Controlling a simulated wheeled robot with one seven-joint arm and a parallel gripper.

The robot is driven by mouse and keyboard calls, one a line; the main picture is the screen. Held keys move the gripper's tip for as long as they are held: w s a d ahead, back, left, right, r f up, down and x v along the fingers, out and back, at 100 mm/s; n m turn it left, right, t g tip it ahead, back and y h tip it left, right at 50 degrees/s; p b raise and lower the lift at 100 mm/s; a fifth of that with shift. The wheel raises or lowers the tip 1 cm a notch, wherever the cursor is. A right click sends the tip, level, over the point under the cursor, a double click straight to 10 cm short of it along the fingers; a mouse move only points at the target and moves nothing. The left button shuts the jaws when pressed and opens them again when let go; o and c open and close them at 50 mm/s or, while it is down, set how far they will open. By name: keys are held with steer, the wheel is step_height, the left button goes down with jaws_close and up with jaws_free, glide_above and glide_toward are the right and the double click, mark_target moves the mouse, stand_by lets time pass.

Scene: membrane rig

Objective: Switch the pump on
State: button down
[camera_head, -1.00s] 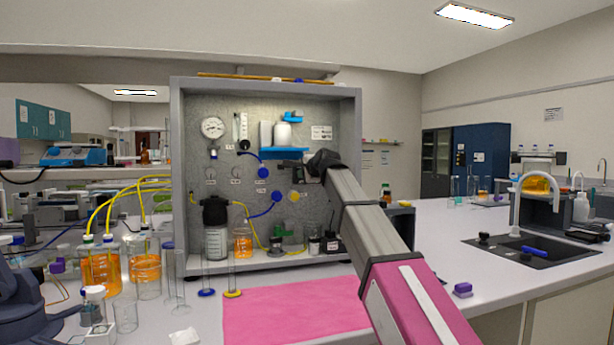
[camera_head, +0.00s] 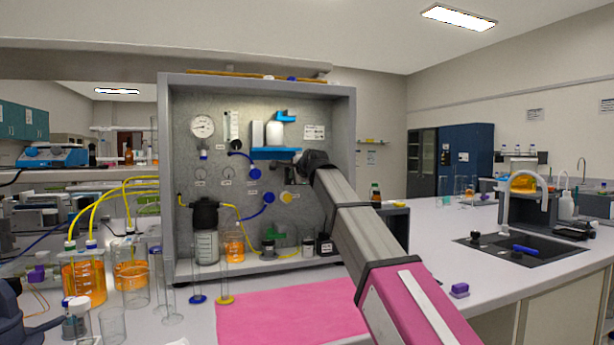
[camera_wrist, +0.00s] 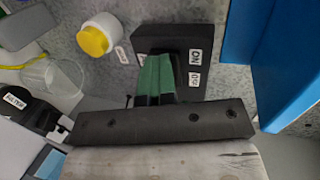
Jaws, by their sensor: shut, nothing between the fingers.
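In the wrist view, a black switch box (camera_wrist: 150,38) with white ON and OFF labels is fixed to the grey panel. My gripper (camera_wrist: 156,68) is shut, its green-faced fingers together with nothing between them. The fingertips lie over the front of the switch box, left of the labels, and hide its middle. I cannot tell whether they touch it or how the switch is set. In the head view my gripper (camera_head: 288,168) is at the panel, just below the blue shelf (camera_head: 276,153); the arm and gripper mostly hide the switch there.
A yellow-fronted white knob (camera_wrist: 95,40) is close to the switch; the blue shelf (camera_wrist: 292,60) is close on the other side. Bottles, tubing and a beaker (camera_head: 233,245) stand in the rig's base. A pink mat (camera_head: 280,313) on the bench is clear.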

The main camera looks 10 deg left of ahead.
steer(key=shift+w+a+r, duration=0.2)
steer(key=shift+w+a, duration=0.1)
steer(key=shift+a, duration=0.2)
steer(key=shift+w+d, duration=0.1)
steer(key=shift+d, duration=0.1)
steer(key=shift+w+d, duration=0.15)
steer(key=shift+d, duration=0.4)
steer(key=s+f+v, duration=0.1)
steer(key=v, duration=1.3)
steer(key=shift+f, duration=0.2)
steer(key=shift+s, duration=0.1)
